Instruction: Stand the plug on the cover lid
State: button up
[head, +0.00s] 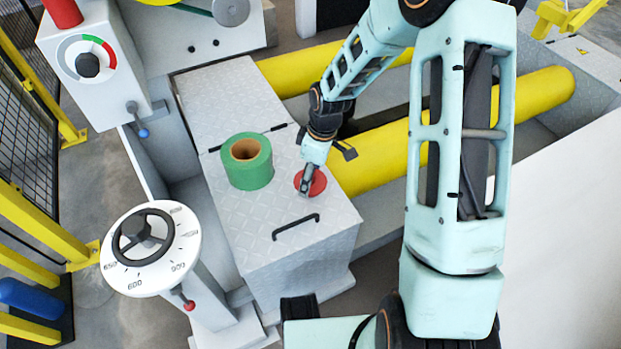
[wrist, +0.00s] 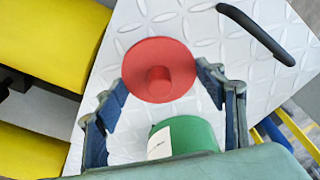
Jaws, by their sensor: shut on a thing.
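The plug is a red round disc with a short stub in its middle, seen in the wrist view (wrist: 178,58) and, partly covered by my gripper, in the head view (head: 318,187). My gripper (wrist: 165,78) is shut on the plug, with one finger on each side of its rim. It also shows in the head view (head: 307,182), reaching down over the lid. The cover lid (head: 262,210) is pale patterned metal with a black handle (head: 296,226). The plug is over the lid, right of a green roll. I cannot tell whether its underside touches the lid.
The green roll (head: 246,162) with a brown core stands on the lid; its side shows low in the wrist view (wrist: 188,137). Yellow rollers (head: 500,112) lie right of the lid. A white dial post (head: 150,248) stands to the left. The lid's front left is clear.

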aim_at(317, 182)
jog(key=shift+f, duration=0.15)
jog(key=o, duration=1.2)
jog(key=shift+c, duration=0.2)
notch_tip(317, 182, up, 12)
jog(key=d+p, duration=0.1)
jog(key=p, duration=0.4)
jog(key=shift+s+d+r, duration=0.2)
jog(key=shift+s+d, duration=0.1)
jog(key=shift+d, duration=0.05)
